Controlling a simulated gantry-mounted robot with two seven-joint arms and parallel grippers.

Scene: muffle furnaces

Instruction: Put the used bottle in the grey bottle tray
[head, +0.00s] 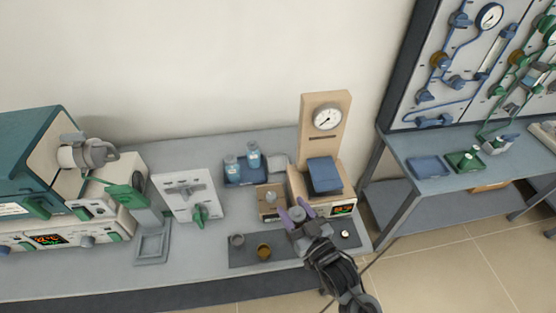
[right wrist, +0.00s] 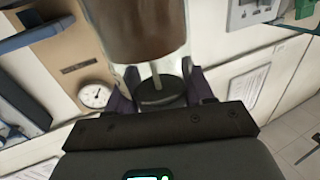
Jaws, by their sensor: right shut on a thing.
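My right gripper (head: 297,214) is over the front right of the bench, by the pale wooden stand. It is shut on a bottle; the grey top of the bottle (head: 298,213) shows between its purple fingers. In the right wrist view the gripper (right wrist: 160,92) holds the clear bottle (right wrist: 140,35) near its dark cap, with brown contents inside. A dark blue-grey tray (head: 234,181) on the bench behind holds two blue-tinted bottles (head: 253,156). The gripper is in front and right of this tray. My left gripper is not in view.
A wooden stand with a dial (head: 327,118) rises close behind the gripper. A small wooden box (head: 270,203) stands left of it. A dark mat (head: 245,254) bears a grey cup and a brown cup. Another blue tray (head: 428,168) lies on the right table.

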